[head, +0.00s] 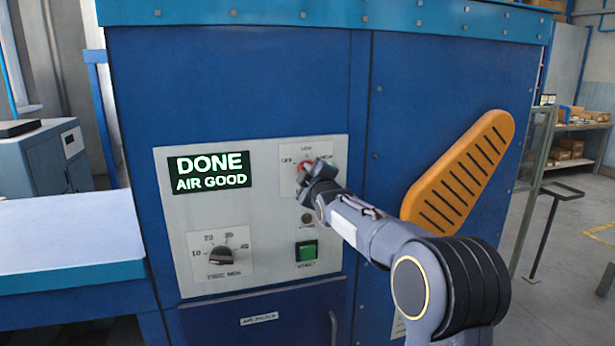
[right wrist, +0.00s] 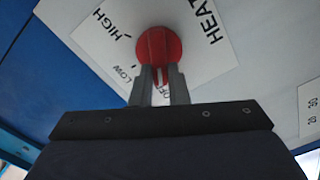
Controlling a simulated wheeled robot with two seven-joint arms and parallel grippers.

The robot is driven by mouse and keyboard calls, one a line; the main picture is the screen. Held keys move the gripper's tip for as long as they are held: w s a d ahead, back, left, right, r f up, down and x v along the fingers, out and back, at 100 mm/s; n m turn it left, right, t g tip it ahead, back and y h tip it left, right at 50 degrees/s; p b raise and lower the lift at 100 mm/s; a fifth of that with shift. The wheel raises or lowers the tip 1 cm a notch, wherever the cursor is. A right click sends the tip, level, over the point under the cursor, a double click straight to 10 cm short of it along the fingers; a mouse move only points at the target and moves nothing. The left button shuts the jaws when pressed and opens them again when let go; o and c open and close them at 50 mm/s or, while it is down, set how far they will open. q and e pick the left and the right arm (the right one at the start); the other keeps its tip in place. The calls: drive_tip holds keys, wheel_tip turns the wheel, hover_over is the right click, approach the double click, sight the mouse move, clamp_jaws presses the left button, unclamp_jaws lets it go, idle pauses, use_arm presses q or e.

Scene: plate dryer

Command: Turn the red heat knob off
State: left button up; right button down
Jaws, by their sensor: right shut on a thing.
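The red heat knob (right wrist: 158,45) sits on a white label plate marked HEAT, HIGH, LOW and OFF in the right wrist view. My right gripper (right wrist: 160,78) is shut on the knob, a finger on each side of its red grip. The fingers partly cover the OFF mark. I cannot tell for sure which mark the knob points at. In the head view, a little red of the knob (head: 301,166) shows behind my right gripper (head: 312,177). My left gripper is not in view.
The control panel (head: 270,210) has a lit display (head: 209,174) reading DONE, AIR GOOD. A black timer knob (head: 222,255) and a green button (head: 306,250) sit below. An orange slotted guard (head: 462,170) is on the right, near my right arm. A pale table (head: 65,235) stands left.

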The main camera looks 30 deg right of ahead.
idle(0.3)
drive_tip(key=c, duration=1.4)
unclamp_jaws()
drive_tip(key=b+v, duration=0.1)
drive_tip(key=v, duration=0.6)
drive_tip(key=shift+s, duration=0.4)
